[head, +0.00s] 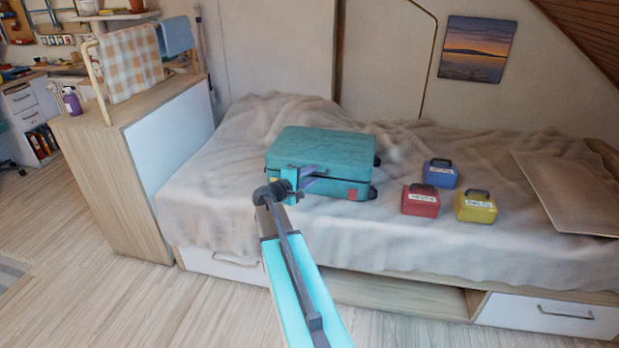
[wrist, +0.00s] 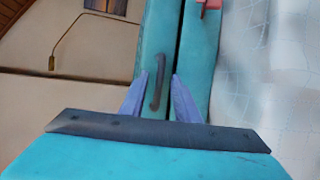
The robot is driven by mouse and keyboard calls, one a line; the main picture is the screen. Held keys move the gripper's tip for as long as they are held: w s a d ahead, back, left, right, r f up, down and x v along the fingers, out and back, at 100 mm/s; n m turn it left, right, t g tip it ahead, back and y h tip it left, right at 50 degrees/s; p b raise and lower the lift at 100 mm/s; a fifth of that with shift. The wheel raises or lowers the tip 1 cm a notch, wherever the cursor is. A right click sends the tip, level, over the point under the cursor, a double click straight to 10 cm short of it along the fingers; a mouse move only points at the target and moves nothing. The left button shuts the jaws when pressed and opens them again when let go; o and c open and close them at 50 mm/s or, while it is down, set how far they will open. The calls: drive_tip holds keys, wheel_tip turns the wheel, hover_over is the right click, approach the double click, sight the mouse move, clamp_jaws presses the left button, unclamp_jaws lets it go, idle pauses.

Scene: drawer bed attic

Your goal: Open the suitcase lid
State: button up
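The teal suitcase (head: 322,149) lies flat on the bed, its lid shut. In the wrist view the suitcase (wrist: 200,60) appears turned on its side, with a dark seam between its two halves. Its dark curved handle (wrist: 157,85) shows between my fingertips, apparently on one side of the seam. My gripper (head: 310,176) is at the suitcase's front side. In the wrist view my gripper (wrist: 160,76) is open, fingers apart on either side of the handle. I cannot tell whether they touch it. A red patch (head: 352,194) sits on the suitcase's front; part of that side is hidden by my gripper.
Red (head: 420,201), blue (head: 440,174) and yellow (head: 476,206) boxes with handles stand on the bed (head: 400,245) to the right of the suitcase. A flat board (head: 575,190) lies farther right. A wooden cabinet (head: 125,170) stands left of the bed.

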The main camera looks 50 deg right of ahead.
drive_tip(key=shift+d, duration=0.3)
clamp_jaws()
